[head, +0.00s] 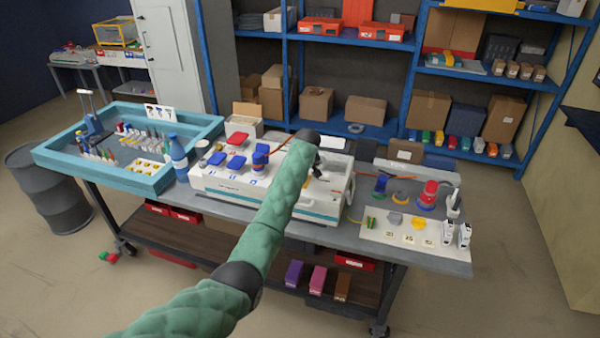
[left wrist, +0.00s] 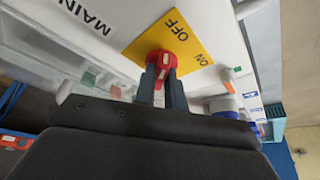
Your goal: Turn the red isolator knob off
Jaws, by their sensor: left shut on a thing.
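The red isolator knob (left wrist: 168,59) sits on a yellow plate (left wrist: 150,42) marked OFF and ON, on a white panel with the word MAIN beside it. My left gripper (left wrist: 162,74) is shut on the knob, with a dark finger at either side. A pale mark shows on the knob, but I cannot tell exactly which label it points at. In the head view my green left arm reaches over the long white socket box (head: 215,185) on the workbench; its wrist hides the knob there. My right gripper is in neither view.
Blue-lidded sockets (head: 236,163) stand on the box left of my arm. A blue tray (head: 135,182) of small parts is at the bench's left. A red plug-like part (head: 428,193) and a white board (head: 400,231) are at the right. Shelves stand behind.

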